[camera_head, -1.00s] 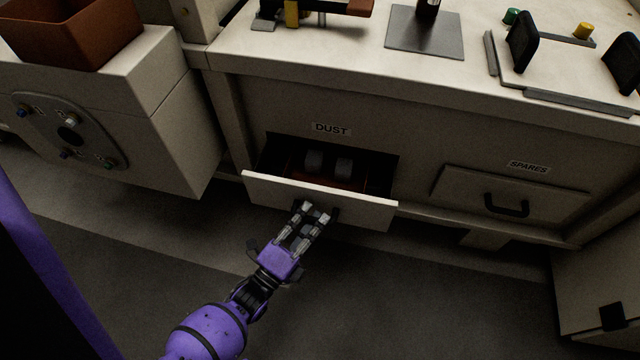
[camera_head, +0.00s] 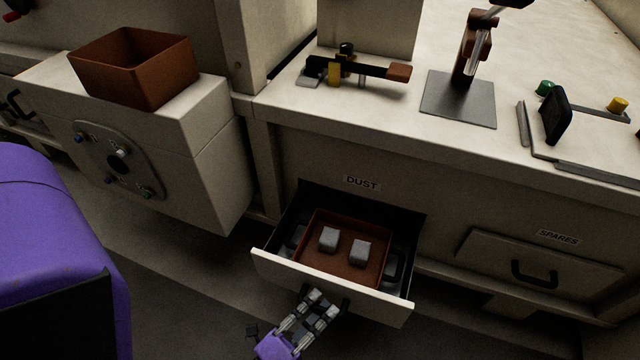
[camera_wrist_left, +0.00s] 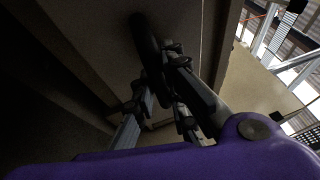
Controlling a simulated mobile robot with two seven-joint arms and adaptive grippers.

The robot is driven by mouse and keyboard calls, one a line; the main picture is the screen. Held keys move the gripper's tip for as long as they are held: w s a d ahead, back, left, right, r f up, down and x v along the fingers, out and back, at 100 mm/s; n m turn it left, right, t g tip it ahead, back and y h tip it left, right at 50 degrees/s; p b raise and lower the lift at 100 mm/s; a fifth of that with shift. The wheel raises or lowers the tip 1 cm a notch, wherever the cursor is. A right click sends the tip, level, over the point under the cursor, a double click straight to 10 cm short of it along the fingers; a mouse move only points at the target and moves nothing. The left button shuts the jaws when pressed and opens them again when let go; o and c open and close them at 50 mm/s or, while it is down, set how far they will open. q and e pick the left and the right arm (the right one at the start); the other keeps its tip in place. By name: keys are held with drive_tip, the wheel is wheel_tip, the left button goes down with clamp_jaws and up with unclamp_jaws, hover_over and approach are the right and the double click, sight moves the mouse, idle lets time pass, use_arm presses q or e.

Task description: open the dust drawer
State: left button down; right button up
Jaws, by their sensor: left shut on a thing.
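The dust drawer (camera_head: 385,303) stands well out from the bench front, under the DUST label (camera_head: 362,183). Inside it is a brown tray (camera_head: 338,270) holding two grey blocks (camera_head: 345,246). My left gripper (camera_head: 325,300) is at the middle of the drawer front, shut on the drawer's dark handle. In the left wrist view the dark handle (camera_wrist_left: 147,42) runs between the fingers (camera_wrist_left: 165,75). Most of the handle is hidden by the fingers in the head view. My right gripper is not seen.
The shut SPARES drawer (camera_head: 540,262) is to the right. A brown bin (camera_head: 135,68) sits on a box-like unit at the left. A lever device (camera_head: 355,68) and a stand on a grey plate (camera_head: 458,100) are on the bench top. Floor in front is clear.

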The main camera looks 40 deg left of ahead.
use_arm(q)
drive_tip(key=c, duration=1.7)
unclamp_jaws()
drive_tip(key=shift+c, duration=0.2)
drive_tip(key=shift+s+f, duration=0.1)
drive_tip(key=shift+s, duration=0.05)
drive_tip(key=v, duration=1.2)
